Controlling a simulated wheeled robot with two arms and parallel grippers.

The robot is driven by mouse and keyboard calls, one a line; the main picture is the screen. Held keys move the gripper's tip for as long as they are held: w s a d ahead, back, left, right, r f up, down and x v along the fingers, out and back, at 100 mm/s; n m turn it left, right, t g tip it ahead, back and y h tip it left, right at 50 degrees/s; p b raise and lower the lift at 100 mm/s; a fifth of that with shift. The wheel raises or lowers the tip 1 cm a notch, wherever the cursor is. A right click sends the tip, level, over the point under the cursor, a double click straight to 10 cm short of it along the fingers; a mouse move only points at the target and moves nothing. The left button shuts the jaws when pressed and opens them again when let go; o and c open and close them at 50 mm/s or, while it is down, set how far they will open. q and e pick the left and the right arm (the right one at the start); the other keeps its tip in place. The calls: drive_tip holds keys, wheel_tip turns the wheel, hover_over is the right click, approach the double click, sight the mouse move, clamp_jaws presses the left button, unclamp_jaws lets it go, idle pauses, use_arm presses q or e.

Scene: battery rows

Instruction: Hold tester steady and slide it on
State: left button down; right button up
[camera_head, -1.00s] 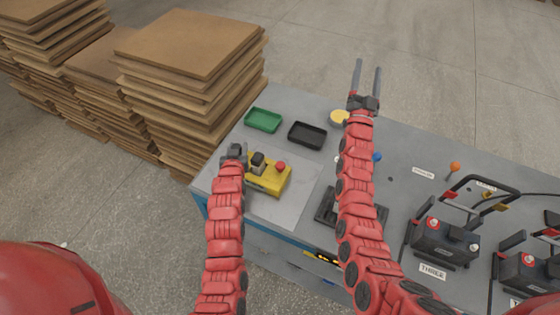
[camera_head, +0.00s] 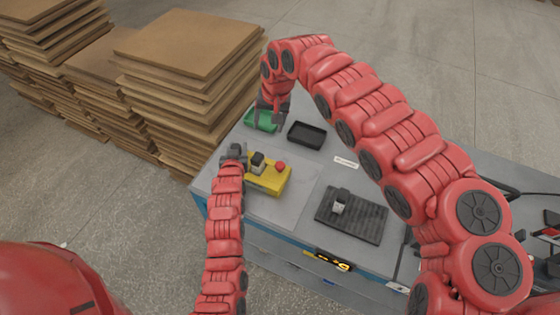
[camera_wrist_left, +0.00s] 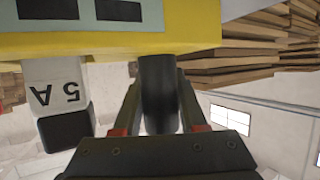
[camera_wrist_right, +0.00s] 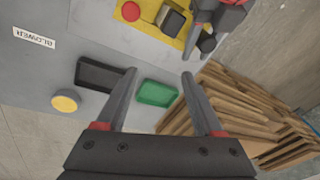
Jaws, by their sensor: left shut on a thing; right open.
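The tester is a yellow box (camera_head: 270,178) with a red button (camera_head: 280,167) and a grey block with a black cap (camera_head: 257,162), on the table's left part. My left gripper (camera_head: 235,152) is at its left end, shut on a dark post (camera_wrist_left: 158,92) that sticks out of the yellow body (camera_wrist_left: 200,30). The capped block, marked "5 A" (camera_wrist_left: 55,92), stands beside the jaws. My right gripper (camera_head: 270,116) is open and empty, pointing down at the green tray (camera_wrist_right: 157,93). In the right wrist view the tray shows between its fingers.
A black tray (camera_head: 307,134) lies right of the green one. A dark ribbed pad (camera_head: 365,222) with a small block (camera_head: 340,200) lies front right. Wooden board stacks (camera_head: 190,80) stand close beyond the table's left edge. My right arm covers much of the table's right part.

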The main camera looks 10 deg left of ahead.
drive_tip(key=g+h, duration=0.2)
hover_over(280, 165)
wheel_tip(280, 165, down, 12)
drive_tip(key=shift+w+r, duration=0.1)
drive_tip(key=shift+r, duration=0.1)
clamp_jaws()
idle(1.4)
